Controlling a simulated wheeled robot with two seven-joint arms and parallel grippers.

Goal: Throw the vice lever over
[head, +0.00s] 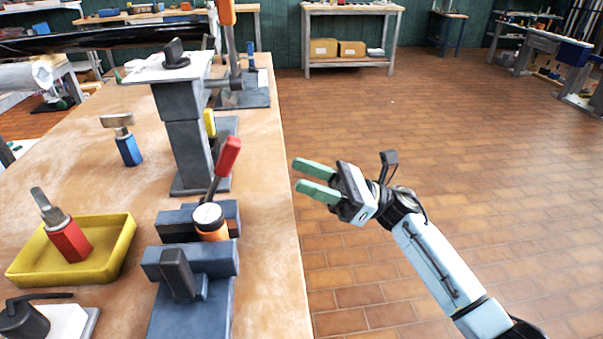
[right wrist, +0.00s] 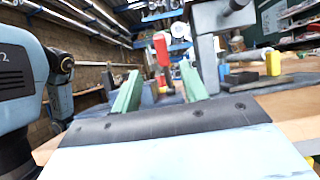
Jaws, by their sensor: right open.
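The vice (head: 190,262) is a set of dark blue-grey blocks near the right edge of the workbench. A round, white-topped orange part (head: 212,225) sits between its blocks. A lever with a red handle (head: 228,155) rises there, leaning up and to the right; its lower end is hidden behind the round part. The red handle also shows in the right wrist view (right wrist: 161,48), ahead between the fingers. My right gripper (head: 317,180) is open and empty, right of the lever and apart from it, beyond the bench edge. My left gripper is not in view.
A grey post (head: 187,150) with a plate on top stands behind the lever. Another lever with an orange handle (head: 227,12) stands farther back. A yellow tray (head: 112,262) holds a red-handled tool. The floor right of the bench is clear.

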